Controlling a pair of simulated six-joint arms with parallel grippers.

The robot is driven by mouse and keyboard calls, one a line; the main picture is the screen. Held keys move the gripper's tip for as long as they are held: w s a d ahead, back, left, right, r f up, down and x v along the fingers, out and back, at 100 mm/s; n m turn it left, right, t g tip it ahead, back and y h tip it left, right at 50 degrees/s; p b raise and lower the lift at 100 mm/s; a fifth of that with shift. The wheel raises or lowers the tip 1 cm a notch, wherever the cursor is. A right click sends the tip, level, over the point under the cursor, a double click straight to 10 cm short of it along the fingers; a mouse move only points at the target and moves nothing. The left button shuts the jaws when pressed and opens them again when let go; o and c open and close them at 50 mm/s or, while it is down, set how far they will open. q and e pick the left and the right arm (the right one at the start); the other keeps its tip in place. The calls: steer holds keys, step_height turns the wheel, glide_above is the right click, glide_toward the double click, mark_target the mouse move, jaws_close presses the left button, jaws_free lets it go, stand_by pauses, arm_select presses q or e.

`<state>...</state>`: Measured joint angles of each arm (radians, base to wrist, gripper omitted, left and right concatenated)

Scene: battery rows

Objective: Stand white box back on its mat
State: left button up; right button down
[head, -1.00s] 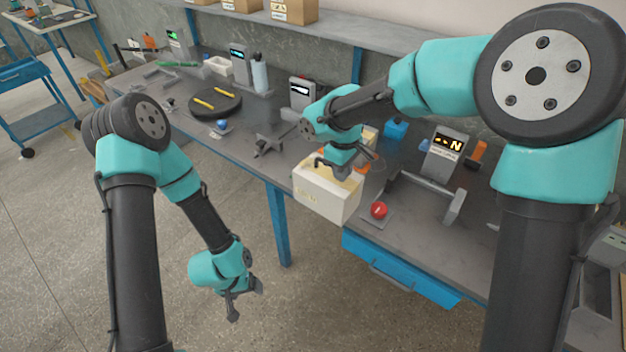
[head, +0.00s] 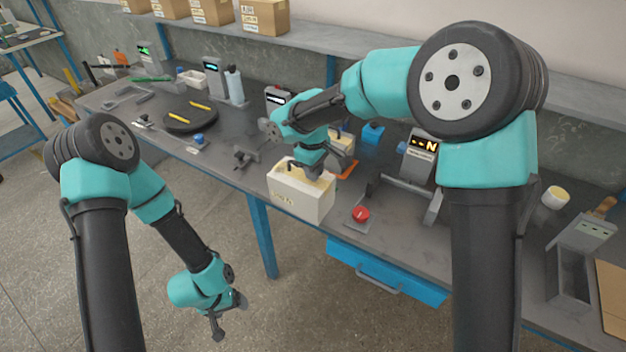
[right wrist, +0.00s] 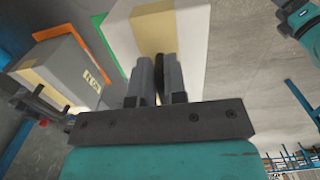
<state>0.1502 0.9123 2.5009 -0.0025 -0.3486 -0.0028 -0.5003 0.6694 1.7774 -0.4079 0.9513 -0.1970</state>
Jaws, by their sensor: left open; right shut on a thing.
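The white box (head: 312,204), with a pale yellow top, is at the front edge of the bench. It looks roughly upright in the head view. My right gripper (head: 306,174) is above it, shut on the box at its top. In the right wrist view, the fingers (right wrist: 165,78) close around a dark part against the white box (right wrist: 195,35). A green edge (right wrist: 108,42) shows along the box's left side; most of what lies under the box is hidden. My left gripper (head: 227,317) is open and empty, low over the floor away from the bench.
A grey box (right wrist: 62,75) on an orange-edged mat (right wrist: 52,32) is close by. A red button (head: 361,214) is right of the white box. A grey bar frame (head: 405,190) and display (head: 419,150) are farther right. A black disc (head: 190,117) is at left.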

steer(key=w, duration=1)
steer(key=shift+w+d+f, duration=0.25)
steer(key=shift+f, duration=0.15)
steer(key=shift+w+f, duration=0.15)
steer(key=shift+f, duration=0.75)
steer(key=shift+w+f, duration=0.15)
steer(key=shift+f, duration=0.9)
steer(key=c, duration=1.2)
jaws_free()
steer(key=shift+o, duration=0.2)
